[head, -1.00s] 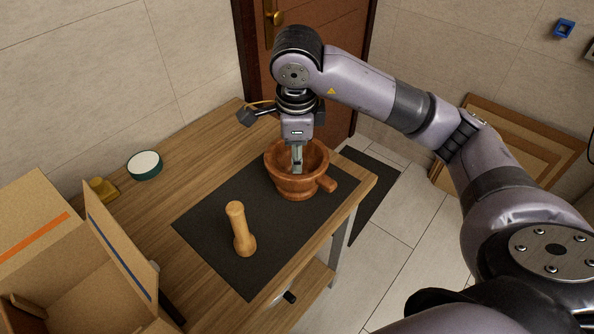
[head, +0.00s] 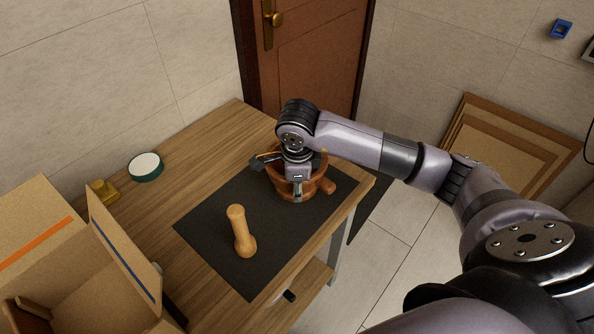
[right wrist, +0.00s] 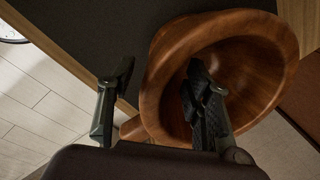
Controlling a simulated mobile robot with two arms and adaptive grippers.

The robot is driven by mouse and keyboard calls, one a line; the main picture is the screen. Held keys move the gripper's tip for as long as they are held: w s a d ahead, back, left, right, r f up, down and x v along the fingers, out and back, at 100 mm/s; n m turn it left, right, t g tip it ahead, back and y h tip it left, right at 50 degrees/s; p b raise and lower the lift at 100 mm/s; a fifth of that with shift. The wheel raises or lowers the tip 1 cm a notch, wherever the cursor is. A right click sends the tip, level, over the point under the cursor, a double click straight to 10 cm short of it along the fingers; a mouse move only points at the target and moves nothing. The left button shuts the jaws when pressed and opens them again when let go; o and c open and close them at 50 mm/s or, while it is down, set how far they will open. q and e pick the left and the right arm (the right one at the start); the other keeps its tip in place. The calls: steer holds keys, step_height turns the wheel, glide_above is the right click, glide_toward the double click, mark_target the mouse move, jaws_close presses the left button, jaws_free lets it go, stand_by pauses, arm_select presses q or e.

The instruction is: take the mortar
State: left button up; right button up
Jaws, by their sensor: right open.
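The mortar (head: 313,188) is a reddish-brown wooden bowl with a short handle, on the dark mat (head: 285,238) near the table's far right corner. In the right wrist view the mortar (right wrist: 165,62) shows its hollow. My right gripper (head: 298,192) is lowered at the mortar, its arm hiding part of the bowl. In the right wrist view the gripper (right wrist: 155,100) is open, with one finger inside the bowl and the other outside, the wall between them. I cannot see clear contact with the wall. My left gripper is not in view.
A light wooden pestle (head: 241,232) stands on the mat. A green-rimmed round container (head: 146,167), a yellow object (head: 104,190) and an open cardboard box (head: 125,245) are on the left. Bare table (head: 205,155) lies behind the mat.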

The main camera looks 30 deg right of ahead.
jaws_close()
stand_by(0.6)
stand_by(0.5)
